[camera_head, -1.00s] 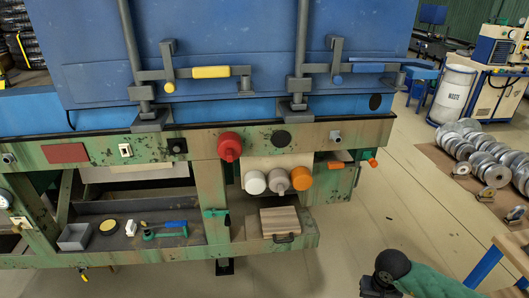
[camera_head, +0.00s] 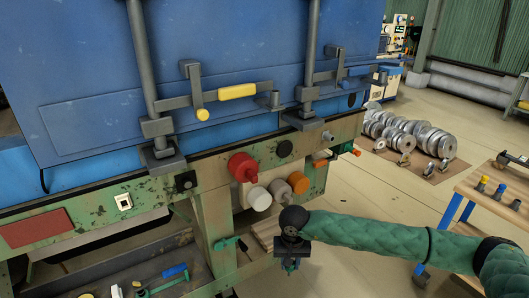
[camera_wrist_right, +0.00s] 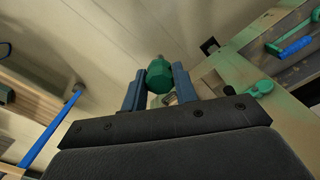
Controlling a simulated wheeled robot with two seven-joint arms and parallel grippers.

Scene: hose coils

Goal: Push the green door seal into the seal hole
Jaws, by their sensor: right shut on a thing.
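The green door seal (camera_wrist_right: 158,76), a faceted plug with a small grey tip, is between the two blue fingers of my right gripper (camera_wrist_right: 158,88) in the right wrist view. The gripper is shut on it. In the head view my right gripper (camera_head: 291,266) points down in front of the green machine frame, apart from it, and the seal is too small to make out. Two dark round spots show on the machine: one on the green rail (camera_head: 284,148), one on the blue body (camera_head: 351,101). I cannot tell which is the seal hole. My left gripper is out of view.
A red knob (camera_head: 242,167) and white, grey and orange cylinders (camera_head: 298,182) stick out from the machine close to my right arm. Yellow (camera_head: 237,91) and grey latch handles sit above. A wooden bench (camera_head: 490,195) stands at right; floor lies between.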

